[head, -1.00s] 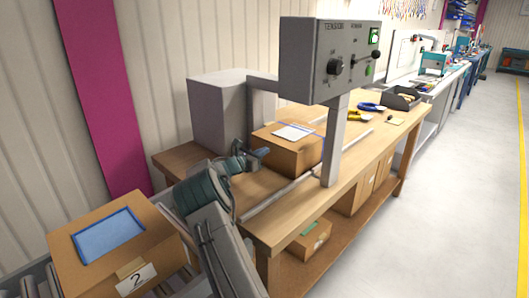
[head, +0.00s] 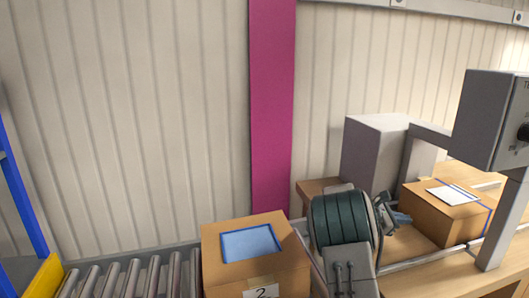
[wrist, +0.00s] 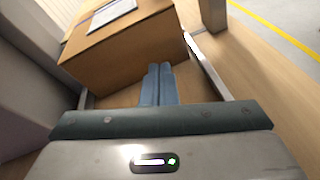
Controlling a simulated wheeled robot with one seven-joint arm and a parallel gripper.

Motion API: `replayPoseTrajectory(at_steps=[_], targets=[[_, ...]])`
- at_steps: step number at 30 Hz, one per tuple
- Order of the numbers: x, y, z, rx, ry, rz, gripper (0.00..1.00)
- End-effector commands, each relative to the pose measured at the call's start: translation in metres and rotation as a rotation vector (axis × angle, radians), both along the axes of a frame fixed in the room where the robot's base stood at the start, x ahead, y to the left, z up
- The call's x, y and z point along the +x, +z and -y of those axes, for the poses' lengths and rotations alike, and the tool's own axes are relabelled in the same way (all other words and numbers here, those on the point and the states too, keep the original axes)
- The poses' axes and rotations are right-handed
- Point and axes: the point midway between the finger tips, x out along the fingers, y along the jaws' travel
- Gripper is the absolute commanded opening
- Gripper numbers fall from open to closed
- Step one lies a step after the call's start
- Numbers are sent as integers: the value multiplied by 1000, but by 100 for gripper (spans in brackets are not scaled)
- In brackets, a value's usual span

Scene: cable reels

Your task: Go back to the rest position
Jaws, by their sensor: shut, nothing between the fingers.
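My gripper (wrist: 157,84) points forward over the wooden bench in the wrist view, its two blue-grey fingers together with nothing between them. In the head view my gripper (head: 401,218) shows small at the end of my arm, partly hidden by my own wrist. A cardboard box (wrist: 122,40) with a white sheet on top lies just ahead of the fingers, apart from them as far as I can tell. The same box (head: 440,222) stands on the bench at the right of the head view.
A cardboard box with a blue panel (head: 255,272) and a "2" label sits on the roller conveyor (head: 130,280), left of my arm. A grey cabinet (head: 372,155) stands behind the bench (head: 430,275). A grey control panel on a post (head: 487,120) rises at right.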

Motion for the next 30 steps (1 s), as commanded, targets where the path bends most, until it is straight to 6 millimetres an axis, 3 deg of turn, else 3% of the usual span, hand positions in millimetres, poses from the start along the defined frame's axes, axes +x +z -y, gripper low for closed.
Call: replayPoseTrajectory(at_steps=[3, 11, 30], targets=[[-39, 13, -15, 174, -93, 145, 0], [-117, 26, -69, 526, -300, 426, 0], [-305, 54, -250, 1200, -866, 898, 0]])
